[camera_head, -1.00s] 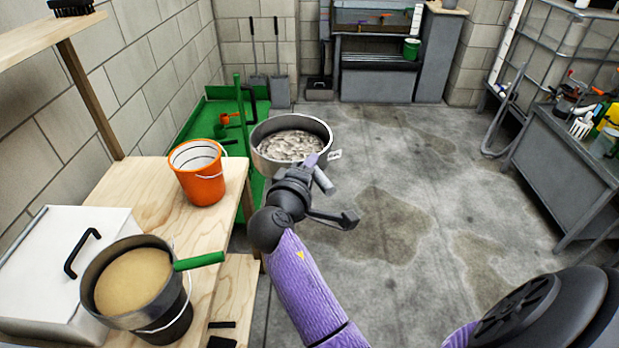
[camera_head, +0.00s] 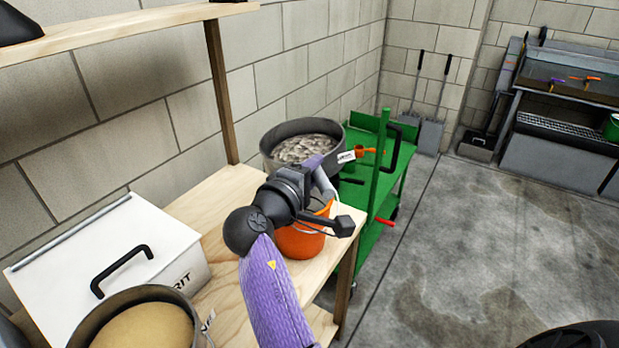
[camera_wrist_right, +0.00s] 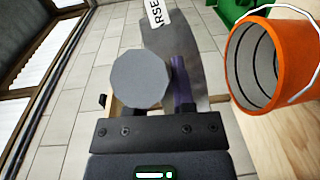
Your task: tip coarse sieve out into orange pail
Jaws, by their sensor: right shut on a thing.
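The coarse sieve (camera_head: 268,158) is a round grey metal pan with a white label, full of pale grey lumps. It is held roughly level in the air. My right gripper (camera_head: 312,186) is shut on its handle. The orange pail (camera_head: 300,245) stands upright on the wooden bench, below and nearer than the sieve, partly hidden by my gripper. In the right wrist view the orange pail (camera_wrist_right: 299,60) is at the right with its mouth open, and the visible inside looks empty; the sieve's wall (camera_wrist_right: 195,42) is ahead of the gripper. My left gripper is not in view.
The wooden bench (camera_head: 225,200) also holds a white lidded box (camera_head: 110,240) and a pan of tan material (camera_head: 180,300) at bottom left. A shelf post (camera_head: 220,95) rises behind the bench. A green cart (camera_head: 372,225) stands beyond it.

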